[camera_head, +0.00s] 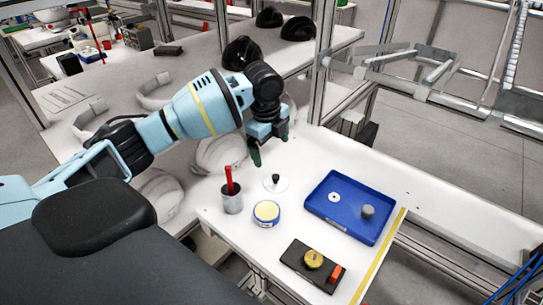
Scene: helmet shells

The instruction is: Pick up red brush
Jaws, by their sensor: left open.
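The red brush (229,180) stands upright in a grey metal cup (233,203) on the white table. Its red handle sticks up above the rim, and its lower end is hidden in the cup. My left gripper (270,150) comes in from the left and hangs above the far part of the table. It is open and empty, pointing down, to the right of the brush and farther back, apart from it. My right gripper is not in the picture.
Right of the cup are a round yellow-topped tin (266,212) and a white disc with a black knob (276,183). A blue tray (339,226) holds a white ring and a grey cylinder. A black block (300,268) with a yellow knob lies in front. White helmet shells (160,192) sit at left.

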